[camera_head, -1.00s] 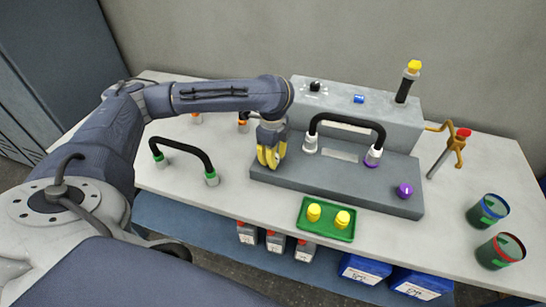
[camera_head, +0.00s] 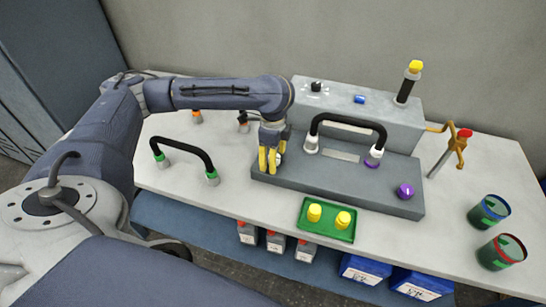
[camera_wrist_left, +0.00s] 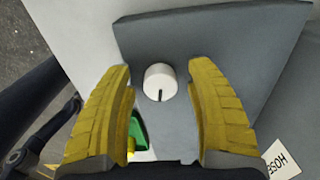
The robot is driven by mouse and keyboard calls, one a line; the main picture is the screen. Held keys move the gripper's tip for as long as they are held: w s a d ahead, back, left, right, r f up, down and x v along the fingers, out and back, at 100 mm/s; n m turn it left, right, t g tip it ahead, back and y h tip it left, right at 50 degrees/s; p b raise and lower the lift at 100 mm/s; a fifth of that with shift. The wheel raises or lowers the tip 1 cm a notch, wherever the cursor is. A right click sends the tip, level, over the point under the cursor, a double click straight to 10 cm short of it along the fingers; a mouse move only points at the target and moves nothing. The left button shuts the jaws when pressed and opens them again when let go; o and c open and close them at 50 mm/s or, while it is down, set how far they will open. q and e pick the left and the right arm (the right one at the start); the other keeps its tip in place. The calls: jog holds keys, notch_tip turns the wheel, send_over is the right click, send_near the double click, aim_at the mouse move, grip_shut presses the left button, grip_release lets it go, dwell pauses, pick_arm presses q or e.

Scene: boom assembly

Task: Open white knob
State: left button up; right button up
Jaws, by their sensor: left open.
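The white knob (camera_wrist_left: 159,80) is a short round cap with a dark slot mark, on the grey panel (camera_wrist_left: 205,42) in the left wrist view. In the head view a sliver of the knob (camera_head: 281,147) shows beside the fingers, at the left end of the grey base (camera_head: 330,186). My left gripper (camera_wrist_left: 163,110) is open, with one yellow finger on each side of the knob and a gap to both. In the head view the left gripper (camera_head: 270,162) points down over the base. My right gripper is not in view.
A black hose (camera_head: 347,119) arches between fittings just right of my left gripper. A purple knob (camera_head: 405,191) sits at the base's right end. A green tray (camera_head: 326,219) holds two yellow pieces in front. Another black hose (camera_head: 185,145) stands to the left.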

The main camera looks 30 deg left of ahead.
pick_arm(q)
jog(key=shift+r, duration=0.1)
notch_tip(320, 180, up, 12)
dwell(0.8)
jog(key=shift+s, duration=0.1)
